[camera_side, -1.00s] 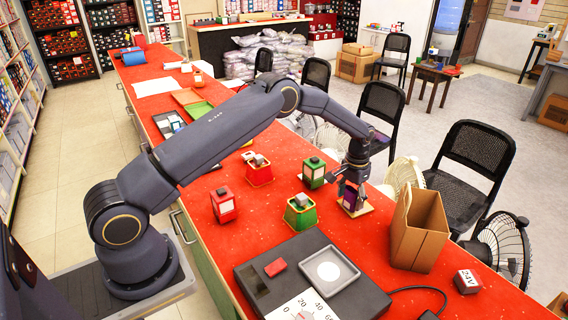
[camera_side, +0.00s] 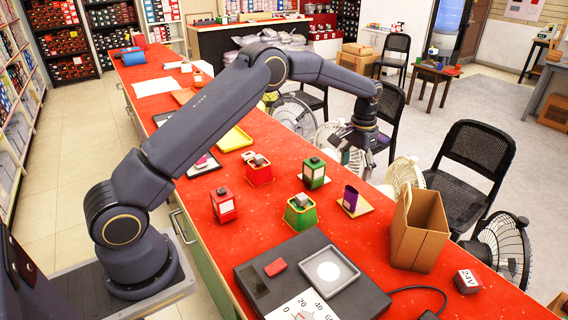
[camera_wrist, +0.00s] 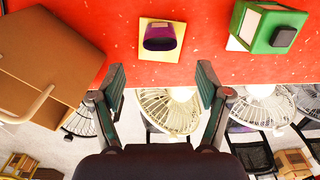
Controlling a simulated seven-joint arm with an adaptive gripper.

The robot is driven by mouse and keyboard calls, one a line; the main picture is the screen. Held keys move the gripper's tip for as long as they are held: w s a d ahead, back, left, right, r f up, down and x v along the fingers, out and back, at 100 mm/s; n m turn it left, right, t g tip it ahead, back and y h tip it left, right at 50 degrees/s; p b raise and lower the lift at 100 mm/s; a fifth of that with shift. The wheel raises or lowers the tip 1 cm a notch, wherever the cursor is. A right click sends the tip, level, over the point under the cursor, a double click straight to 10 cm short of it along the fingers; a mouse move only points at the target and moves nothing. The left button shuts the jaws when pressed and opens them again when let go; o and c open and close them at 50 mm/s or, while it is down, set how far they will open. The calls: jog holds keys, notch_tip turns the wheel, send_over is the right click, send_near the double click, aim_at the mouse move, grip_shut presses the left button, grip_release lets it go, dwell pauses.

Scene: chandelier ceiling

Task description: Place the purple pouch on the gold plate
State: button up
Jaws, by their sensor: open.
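The purple pouch (camera_side: 350,197) stands on the square gold-tan plate (camera_side: 364,208) near the far edge of the red table. In the wrist view the pouch (camera_wrist: 160,38) sits inside the outline of the plate (camera_wrist: 160,57). My gripper (camera_side: 342,150) is raised above and behind the pouch, apart from it. In the wrist view my gripper (camera_wrist: 161,80) has its two fingers wide apart with nothing between them.
A green box (camera_side: 314,172) stands left of the plate, and a green bin (camera_side: 299,215) is in front. A brown paper bag (camera_side: 418,235) stands to the right. A red box (camera_side: 223,206) and a black scale (camera_side: 350,290) are nearer. Fans and chairs stand beyond the table edge.

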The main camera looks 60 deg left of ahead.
jog(key=shift+r, duration=0.5)
jog(key=s+d+r+t, duration=0.1)
jog(key=s+r+t, duration=0.2)
jog(key=s+r, duration=1.35)
jog(key=s+d+t, duration=0.1)
jog(key=s+t, duration=0.1)
jog(key=s, duration=1.7)
jog(key=shift+s+r+t, duration=0.25)
jog(key=shift+r+t, duration=0.05)
jog(key=shift+r, duration=0.05)
